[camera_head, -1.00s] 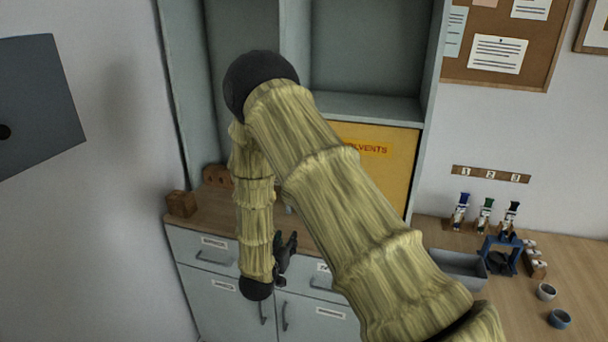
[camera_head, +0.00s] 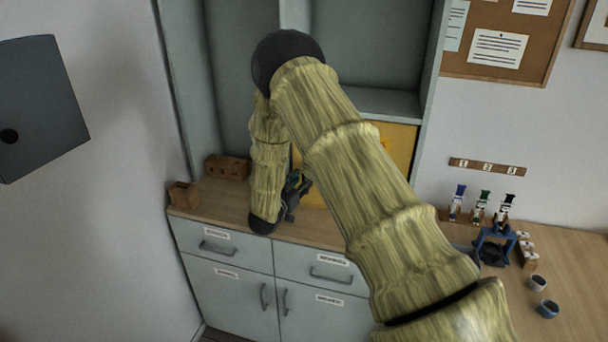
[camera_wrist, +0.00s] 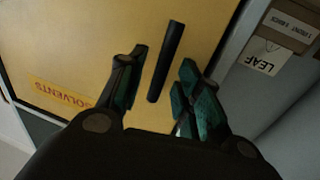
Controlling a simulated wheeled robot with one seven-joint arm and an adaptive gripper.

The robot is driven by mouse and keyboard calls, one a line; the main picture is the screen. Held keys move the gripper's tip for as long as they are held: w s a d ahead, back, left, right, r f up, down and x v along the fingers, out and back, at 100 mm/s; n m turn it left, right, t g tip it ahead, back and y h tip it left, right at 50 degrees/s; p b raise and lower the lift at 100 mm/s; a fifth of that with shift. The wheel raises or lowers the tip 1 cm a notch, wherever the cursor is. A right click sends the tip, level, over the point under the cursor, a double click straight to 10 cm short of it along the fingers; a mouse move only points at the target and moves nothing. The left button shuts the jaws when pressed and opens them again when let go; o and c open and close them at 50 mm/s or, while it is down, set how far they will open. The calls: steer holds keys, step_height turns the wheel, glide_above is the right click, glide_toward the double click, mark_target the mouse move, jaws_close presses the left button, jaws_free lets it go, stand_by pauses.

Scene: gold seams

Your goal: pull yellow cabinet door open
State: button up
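The yellow cabinet door (camera_wrist: 95,50) fills much of the wrist view, with an orange "SOLVENTS" label at the lower left. In the head view the yellow door (camera_head: 400,150) is mostly hidden behind my arm. Its dark bar handle (camera_wrist: 166,60) stands tilted in the wrist view. My gripper (camera_wrist: 158,88) is open, with one finger on each side of the handle's lower end. I see no finger touching the handle. In the head view my gripper (camera_head: 295,190) is small and partly hidden at the yellow door. The door looks shut.
A wooden counter (camera_head: 215,203) runs below, over grey drawers (camera_head: 225,247) and doors. A label reading LEAF (camera_wrist: 264,58) is beside the yellow door.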

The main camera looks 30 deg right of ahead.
steer(key=shift+x, duration=1.1)
steer(key=shift+c, duration=0.3)
steer(key=shift+f, duration=0.1)
jaws_close()
